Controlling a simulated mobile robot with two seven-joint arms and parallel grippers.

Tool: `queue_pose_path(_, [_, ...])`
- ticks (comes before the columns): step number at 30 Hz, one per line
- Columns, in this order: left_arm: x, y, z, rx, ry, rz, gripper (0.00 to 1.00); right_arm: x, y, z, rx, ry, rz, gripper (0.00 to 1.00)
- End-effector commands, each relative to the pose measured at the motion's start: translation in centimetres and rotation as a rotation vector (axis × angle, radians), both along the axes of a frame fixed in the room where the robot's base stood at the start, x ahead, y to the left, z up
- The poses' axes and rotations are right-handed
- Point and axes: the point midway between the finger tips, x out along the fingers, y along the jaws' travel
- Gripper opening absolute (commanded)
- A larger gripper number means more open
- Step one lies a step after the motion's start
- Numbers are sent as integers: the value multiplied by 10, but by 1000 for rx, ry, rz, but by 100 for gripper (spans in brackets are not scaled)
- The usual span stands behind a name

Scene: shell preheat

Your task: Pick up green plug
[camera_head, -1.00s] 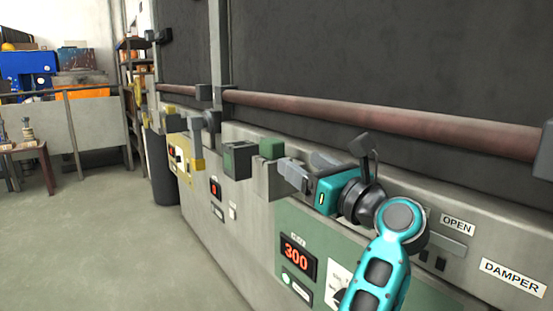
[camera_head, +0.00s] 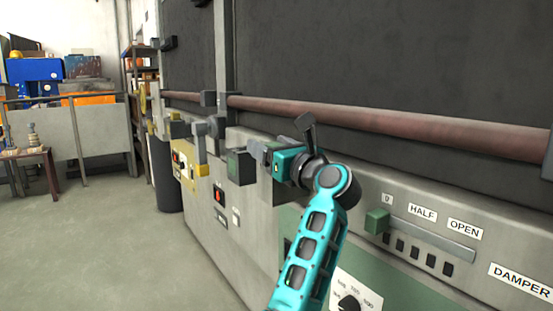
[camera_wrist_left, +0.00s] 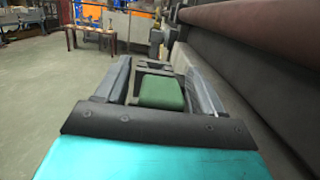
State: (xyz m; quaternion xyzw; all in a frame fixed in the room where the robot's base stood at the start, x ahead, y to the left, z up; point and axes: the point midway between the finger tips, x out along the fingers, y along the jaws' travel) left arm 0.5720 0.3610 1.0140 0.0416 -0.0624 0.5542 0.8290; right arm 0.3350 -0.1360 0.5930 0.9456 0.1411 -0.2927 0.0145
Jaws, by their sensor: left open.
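The green plug (camera_wrist_left: 162,92) shows in the left wrist view as a green block between the two fingers of my left gripper (camera_wrist_left: 159,68). The fingers are apart, one on each side of it; I cannot tell whether they touch it. In the head view my left gripper (camera_head: 260,152) is at the front of the oven panel, and its body hides the plug there. A dark box with a greenish face (camera_head: 240,167) sits just left of the fingertips. My right gripper is not in view.
A long reddish pipe (camera_head: 380,127) runs along the oven front above the gripper. A damper slot with a green slider knob (camera_head: 377,221) lies to the right. A yellow bracket (camera_head: 202,170) is farther left.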

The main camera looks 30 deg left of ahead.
Motion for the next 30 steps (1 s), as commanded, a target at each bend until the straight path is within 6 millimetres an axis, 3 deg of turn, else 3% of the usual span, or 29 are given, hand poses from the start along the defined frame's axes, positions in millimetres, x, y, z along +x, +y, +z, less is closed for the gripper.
queue_pose_path(5, [0,0,0,0,0,-1,68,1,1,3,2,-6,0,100])
queue_pose_path(25, [0,-1,0,0,0,-1,5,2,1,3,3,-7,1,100])
queue_pose_path(30, [0,-1,0,0,0,-1,5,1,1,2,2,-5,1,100])
